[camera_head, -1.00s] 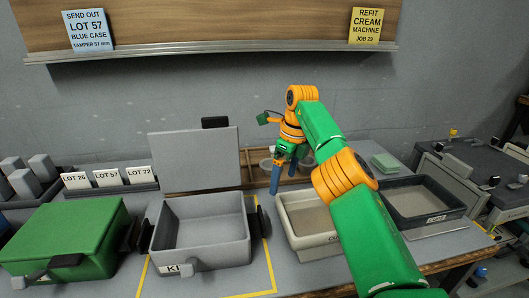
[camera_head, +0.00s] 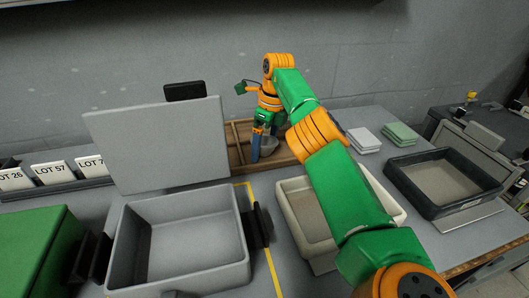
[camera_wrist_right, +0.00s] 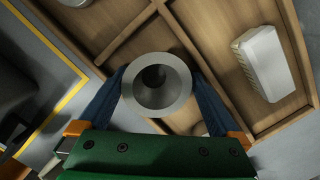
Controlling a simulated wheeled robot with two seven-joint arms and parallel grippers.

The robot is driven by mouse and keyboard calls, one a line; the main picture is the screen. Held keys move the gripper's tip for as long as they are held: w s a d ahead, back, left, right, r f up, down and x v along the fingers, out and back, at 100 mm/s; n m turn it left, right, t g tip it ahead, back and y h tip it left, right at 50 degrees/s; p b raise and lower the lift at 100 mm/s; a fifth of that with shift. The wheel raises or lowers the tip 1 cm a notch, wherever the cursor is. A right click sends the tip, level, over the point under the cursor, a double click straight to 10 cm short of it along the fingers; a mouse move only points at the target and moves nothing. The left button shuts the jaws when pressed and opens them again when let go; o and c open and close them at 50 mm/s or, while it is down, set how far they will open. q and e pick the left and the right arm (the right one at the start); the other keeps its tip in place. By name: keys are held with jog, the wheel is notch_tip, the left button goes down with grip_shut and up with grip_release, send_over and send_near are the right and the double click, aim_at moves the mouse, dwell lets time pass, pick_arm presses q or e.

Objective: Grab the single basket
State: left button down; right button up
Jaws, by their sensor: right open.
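The basket, a round grey metal cup with a dark hollow middle (camera_wrist_right: 136,95), sits in a wooden compartment tray (camera_wrist_right: 208,22) in the right wrist view. My right gripper (camera_wrist_right: 158,76) is open, with one blue finger on each side of the cup; I cannot tell whether they touch it. In the head view my right gripper (camera_head: 262,143) points down into the wooden tray (camera_head: 236,158) at the back. A grey round piece (camera_head: 269,147) shows beside its fingers, partly hidden. My left gripper is not in view.
A cream bin (camera_head: 293,215) and a dark bin (camera_head: 410,180) stand to the right. A white block (camera_wrist_right: 262,62) lies in another compartment.

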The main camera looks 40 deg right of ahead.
jog(key=shift+r, duration=0.1)
jog(key=shift+c, duration=0.9)
jog(key=c, duration=0.8)
notch_tip(320, 180, up, 10)
jog(key=p, duration=1)
jog(key=shift+r, duration=0.15)
